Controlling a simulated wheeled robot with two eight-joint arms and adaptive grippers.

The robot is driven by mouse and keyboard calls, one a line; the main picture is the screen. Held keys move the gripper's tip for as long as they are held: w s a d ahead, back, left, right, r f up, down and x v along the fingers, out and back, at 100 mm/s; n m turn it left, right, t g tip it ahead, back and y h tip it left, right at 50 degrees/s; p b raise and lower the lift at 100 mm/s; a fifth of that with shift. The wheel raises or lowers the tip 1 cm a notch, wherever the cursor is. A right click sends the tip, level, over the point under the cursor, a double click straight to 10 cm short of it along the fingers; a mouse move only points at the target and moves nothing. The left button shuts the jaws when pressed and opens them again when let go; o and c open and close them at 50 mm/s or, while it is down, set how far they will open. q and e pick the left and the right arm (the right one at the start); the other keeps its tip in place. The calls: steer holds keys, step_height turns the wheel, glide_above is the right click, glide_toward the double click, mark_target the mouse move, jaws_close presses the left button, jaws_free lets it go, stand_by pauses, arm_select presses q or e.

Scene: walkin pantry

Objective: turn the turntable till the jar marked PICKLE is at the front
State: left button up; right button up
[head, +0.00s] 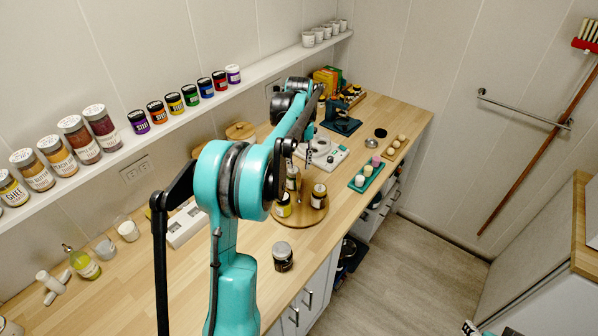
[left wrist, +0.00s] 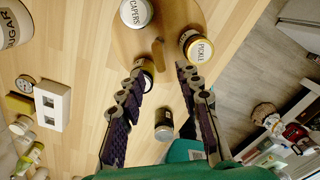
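The wooden turntable (head: 303,218) stands on the counter near its front edge, with several jars on it and a wooden peg (left wrist: 158,51) standing up from it. The PICKLE jar (left wrist: 196,47) has a white lid and sits at the turntable's right side in the left wrist view; it appears to be the right-hand jar (head: 319,195) in the head view. The CAPERS jar (left wrist: 137,13) is at the far side. A third jar (left wrist: 147,69) is partly hidden behind a finger. My left gripper (left wrist: 163,78) is open and empty above the turntable's near side.
A dark jar (head: 283,257) stands on the counter on the near side of the turntable. A green tray (head: 365,178) with small items and a white appliance (head: 325,158) are beyond it. A shelf of jars (head: 85,140) runs along the wall.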

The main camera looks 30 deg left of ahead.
arm_select(q)
step_height(320, 180, up, 6)
steer(key=shift+f, duration=0.2)
